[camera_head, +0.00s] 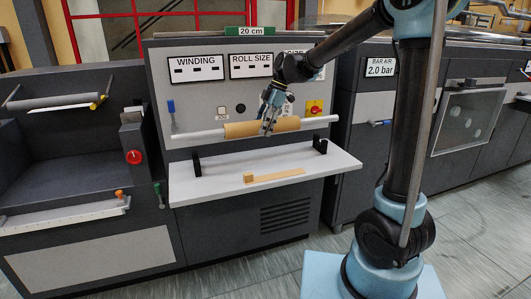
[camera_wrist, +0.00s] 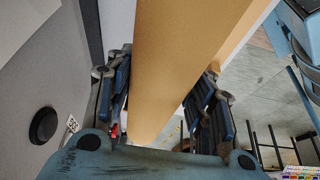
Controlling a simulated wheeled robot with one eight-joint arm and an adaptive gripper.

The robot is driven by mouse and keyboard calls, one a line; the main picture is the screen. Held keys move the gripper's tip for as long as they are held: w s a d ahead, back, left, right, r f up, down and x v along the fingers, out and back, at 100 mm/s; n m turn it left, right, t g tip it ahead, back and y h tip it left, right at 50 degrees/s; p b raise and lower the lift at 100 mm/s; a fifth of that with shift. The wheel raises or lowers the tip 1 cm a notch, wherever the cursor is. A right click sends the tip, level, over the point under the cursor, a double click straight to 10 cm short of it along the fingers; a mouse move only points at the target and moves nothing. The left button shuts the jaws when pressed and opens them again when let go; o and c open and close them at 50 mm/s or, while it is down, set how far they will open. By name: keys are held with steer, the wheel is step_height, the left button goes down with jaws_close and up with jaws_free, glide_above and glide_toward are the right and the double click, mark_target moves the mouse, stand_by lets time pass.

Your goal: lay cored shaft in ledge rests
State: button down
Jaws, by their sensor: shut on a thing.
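The cored shaft is a pale rod (camera_head: 200,134) with a brown cardboard core (camera_head: 245,129) around its middle. It is roughly level and held above the ledge (camera_head: 220,180) in the head view. My gripper (camera_head: 268,122) is shut on the core, right of the core's middle. In the wrist view the core (camera_wrist: 185,60) runs between my two fingers. Two black ledge rests stand on the ledge, a left one (camera_head: 196,164) and a right one (camera_head: 320,146). The shaft is above both rests and apart from them. The shaft's ends are out of the wrist view.
A flat tan strip with a small block (camera_head: 272,176) lies on the ledge between the rests. The machine panel behind has a yellow and red switch (camera_head: 314,108) and a blue handle (camera_head: 171,107). Another machine with a grey roller (camera_head: 52,102) stands at left.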

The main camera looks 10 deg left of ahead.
steer(key=shift+w, duration=0.3)
steer(key=shift+w+a+f, duration=0.1)
steer(key=shift+w+f, duration=0.1)
steer(key=shift+f, duration=0.05)
steer(key=shift+a+f, duration=0.1)
steer(key=shift+f, duration=4.6)
steer(key=shift+s, duration=0.1)
steer(key=c, duration=0.7)
jaws_free()
steer(key=shift+c, duration=0.2)
steer(key=v, duration=1.1)
steer(key=shift+r, duration=0.35)
steer(key=shift+d+r, duration=0.15)
steer(key=shift+d, duration=0.15)
